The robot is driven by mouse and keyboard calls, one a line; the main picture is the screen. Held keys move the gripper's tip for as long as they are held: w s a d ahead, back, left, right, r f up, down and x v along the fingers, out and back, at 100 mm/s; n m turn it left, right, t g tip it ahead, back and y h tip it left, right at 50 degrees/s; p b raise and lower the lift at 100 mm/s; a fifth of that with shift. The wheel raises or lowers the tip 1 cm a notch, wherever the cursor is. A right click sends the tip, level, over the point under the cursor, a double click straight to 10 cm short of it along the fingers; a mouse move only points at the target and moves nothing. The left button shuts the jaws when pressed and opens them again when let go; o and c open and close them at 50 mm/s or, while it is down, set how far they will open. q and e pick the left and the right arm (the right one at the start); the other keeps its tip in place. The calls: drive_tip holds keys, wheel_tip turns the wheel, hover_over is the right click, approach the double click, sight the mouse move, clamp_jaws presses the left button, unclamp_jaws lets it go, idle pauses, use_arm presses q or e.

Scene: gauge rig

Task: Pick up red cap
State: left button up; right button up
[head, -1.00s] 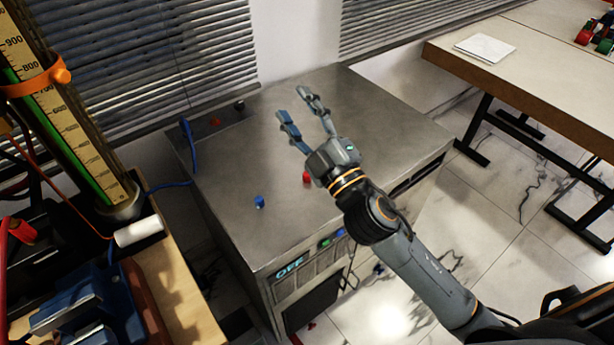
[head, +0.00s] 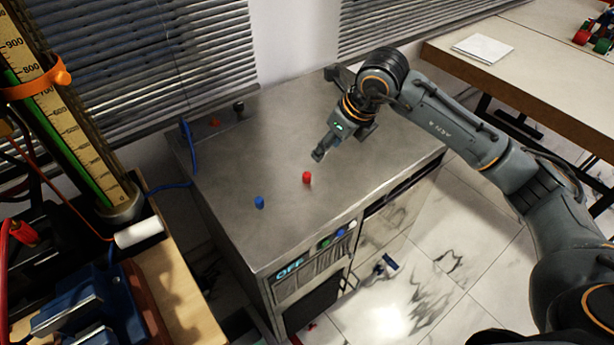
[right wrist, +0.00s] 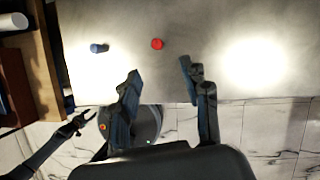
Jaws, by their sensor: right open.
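The small red cap (head: 306,177) stands on the grey metal cabinet top (head: 240,165), near its middle. It also shows in the right wrist view (right wrist: 157,44), apart from my fingers, beyond the gap between them. My right gripper (head: 338,145) is over the cabinet, above and just behind the cap to the right. In the right wrist view its two fingers (right wrist: 161,70) are spread, with nothing between them. A dark claw, seemingly my left gripper (right wrist: 80,120), shows small at lower left in that view; its opening is unclear.
A blue cap (head: 259,202) stands on the cabinet left of the red one. A blue cable (head: 170,186) runs along the cabinet's left side. The gauge column (head: 60,110) and wooden bench are at left. A table (head: 535,75) is at right.

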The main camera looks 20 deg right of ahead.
drive_tip(key=p, duration=0.1)
hover_over(307, 175)
drive_tip(key=s+d, duration=0.2)
wheel_tip(307, 175, down, 7)
drive_tip(key=shift+w+a+f, duration=0.1)
drive_tip(key=shift+a, duration=0.05)
drive_tip(key=p+x, duration=0.1)
drive_tip(key=x, duration=0.1)
drive_tip(key=p+x, duration=0.1)
drive_tip(key=x, duration=0.1)
drive_tip(key=shift+s+a+f, duration=0.1)
drive_tip(key=shift+s+a, duration=0.1)
drive_tip(key=shift+w+a+f, duration=0.1)
drive_tip(key=shift+w+f, duration=0.1)
drive_tip(key=shift+f, duration=0.4)
drive_tip(key=c, duration=0.9)
